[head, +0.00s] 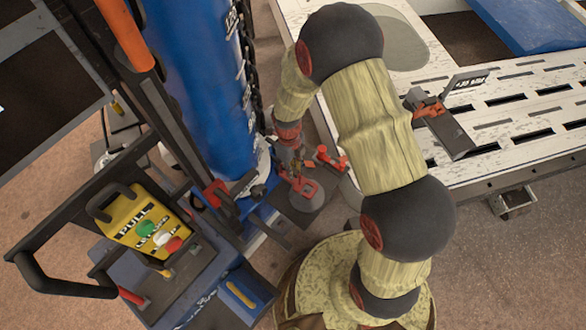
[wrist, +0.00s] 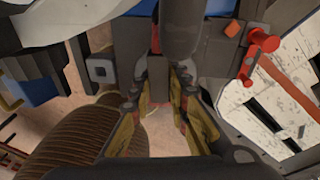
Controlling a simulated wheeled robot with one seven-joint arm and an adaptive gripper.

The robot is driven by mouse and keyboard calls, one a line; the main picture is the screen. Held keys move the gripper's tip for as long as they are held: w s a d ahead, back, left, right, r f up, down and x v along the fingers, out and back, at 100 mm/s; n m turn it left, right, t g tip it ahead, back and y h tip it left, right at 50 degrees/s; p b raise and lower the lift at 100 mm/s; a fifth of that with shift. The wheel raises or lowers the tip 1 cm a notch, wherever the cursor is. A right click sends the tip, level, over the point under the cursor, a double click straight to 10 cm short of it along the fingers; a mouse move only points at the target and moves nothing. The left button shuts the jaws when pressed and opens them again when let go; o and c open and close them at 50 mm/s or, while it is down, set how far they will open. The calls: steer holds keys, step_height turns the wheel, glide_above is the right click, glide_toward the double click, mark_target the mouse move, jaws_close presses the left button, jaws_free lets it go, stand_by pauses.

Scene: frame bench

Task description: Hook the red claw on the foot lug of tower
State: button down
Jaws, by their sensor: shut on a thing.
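The tower (head: 200,90) is a tall blue cylinder left of my arm in the head view. My gripper (head: 296,172) points down close beside the tower's foot. In the wrist view my gripper (wrist: 160,98) is shut on a narrow dark grey piece (wrist: 159,86), with a small red part just beyond it. A red hooked piece (head: 304,187), apparently the red claw, shows directly below the fingers in the head view. Whether it touches the foot lug cannot be told; the lug is not clearly distinguishable among the dark parts there.
A red-handled fitting (head: 331,160) stands right of my gripper; its red knobs (wrist: 262,42) also show in the wrist view. A white slotted bench (head: 480,115) lies right. A black-framed cart with a yellow panel (head: 140,222) stands left. A dark chain hangs along the tower.

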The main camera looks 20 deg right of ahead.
steer(key=shift+f+b, duration=1.1)
steer(key=shift+f, duration=1.05)
steer(key=c, duration=1.6)
jaws_free()
steer(key=shift+c, duration=0.2)
steer(key=r, duration=0.4)
steer(key=w+r, duration=0.1)
steer(key=r, duration=0.6)
steer(key=shift+w+a+r, duration=0.15)
steer(key=shift+w+r, duration=0.25)
steer(key=shift+r, duration=0.1)
